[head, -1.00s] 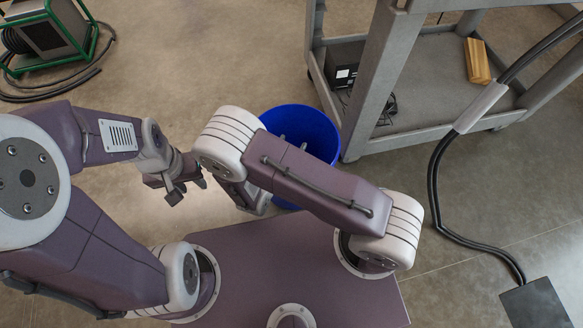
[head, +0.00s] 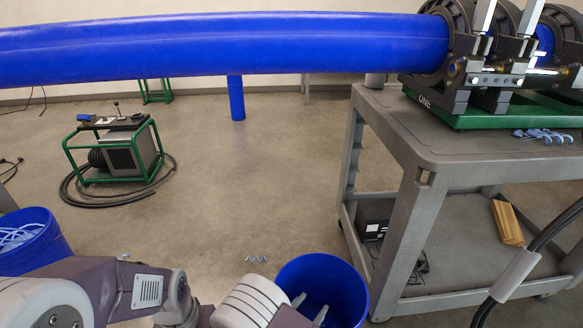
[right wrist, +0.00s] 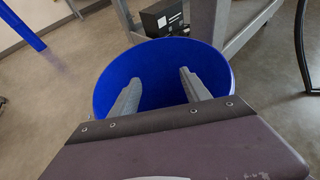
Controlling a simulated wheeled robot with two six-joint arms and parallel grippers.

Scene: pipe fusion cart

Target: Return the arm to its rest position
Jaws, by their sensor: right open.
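My right gripper (head: 310,309) shows at the bottom of the head view, its two grey fingers over the blue bin (head: 345,277). In the right wrist view the fingers (right wrist: 159,78) are spread apart with nothing between them, in front of the same bin (right wrist: 215,62). I cannot tell whether the tips are inside its mouth.
A grey cart (head: 420,165) stands right, carrying the pipe clamp machine (head: 495,75). A long blue pipe (head: 220,46) spans the top. A wooden block (head: 507,222) lies on the lower shelf. A green-framed unit (head: 115,150) and another blue bin (head: 35,250) are left.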

